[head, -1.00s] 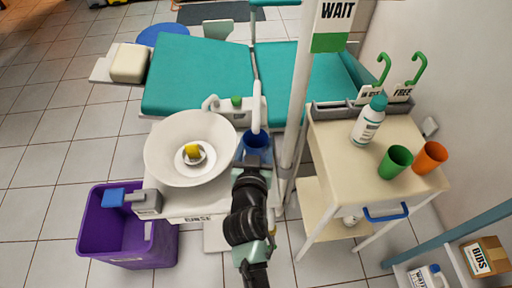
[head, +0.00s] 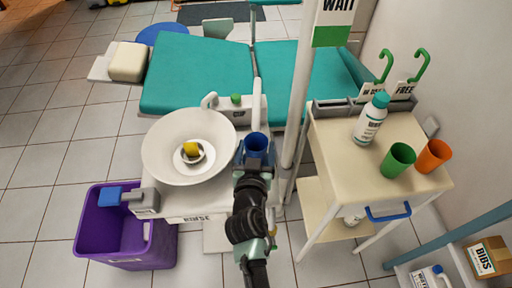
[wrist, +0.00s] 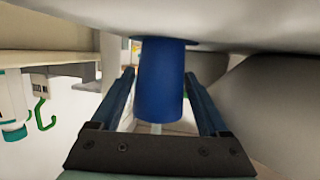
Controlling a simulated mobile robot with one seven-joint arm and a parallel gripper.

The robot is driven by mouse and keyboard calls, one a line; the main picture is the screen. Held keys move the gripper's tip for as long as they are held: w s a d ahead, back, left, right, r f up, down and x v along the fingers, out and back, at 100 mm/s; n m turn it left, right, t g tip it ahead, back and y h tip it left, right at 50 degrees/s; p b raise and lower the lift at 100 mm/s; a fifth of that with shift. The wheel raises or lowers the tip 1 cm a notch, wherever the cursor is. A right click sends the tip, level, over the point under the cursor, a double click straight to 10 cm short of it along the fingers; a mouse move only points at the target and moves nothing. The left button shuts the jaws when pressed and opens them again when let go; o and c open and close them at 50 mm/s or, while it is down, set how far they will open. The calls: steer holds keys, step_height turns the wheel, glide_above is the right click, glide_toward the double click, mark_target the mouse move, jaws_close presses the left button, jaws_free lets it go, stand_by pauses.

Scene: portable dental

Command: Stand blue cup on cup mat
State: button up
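The blue cup (head: 256,143) is upright at the right side of the white basin unit, below the thin white spout. It fills the middle of the wrist view (wrist: 160,85), which appears upside down. My gripper (head: 253,162) reaches it from the front. In the wrist view my two fingers (wrist: 161,75) lie on either side of the cup, with their tips very close to its walls; I cannot tell whether they press on it. Contact there is unclear.
The white bowl (head: 160,157) is just left of the cup, and a white pole (head: 300,85) stands close on its right. A cart (head: 350,170) at right carries a bottle (head: 370,120), a green cup (head: 397,160) and an orange cup (head: 434,157). A purple bin (head: 120,255) stands at lower left.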

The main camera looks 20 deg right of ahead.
steer(key=shift+r, duration=0.2)
steer(key=v, duration=1.2)
steer(key=w+a+r+t, duration=0.2)
steer(key=w+r, duration=0.1)
steer(key=r, duration=0.7)
steer(key=w+a+r+t+y, duration=0.1)
steer(key=w+r+t, duration=0.2)
steer(key=r, duration=0.7)
steer(key=w+a+r+t, duration=0.2)
steer(key=r, duration=0.7)
steer(key=s+a+r+n+t+y, duration=0.1)
steer(key=s+a+r+t+y, duration=0.1)
steer(key=r, duration=0.7)
steer(key=s+a+r+n+t+y, duration=0.1)
steer(key=s+a+r+n+t, duration=0.1)
steer(key=s+r, duration=0.3)
steer(key=s+a+r+n+t+y, duration=0.2)
steer(key=s+r+t, duration=0.1)
steer(key=r, duration=0.9)
steer(key=shift+s+r+y, duration=0.2)
steer(key=shift+r+y, duration=0.1)
steer(key=shift+r, duration=0.1)
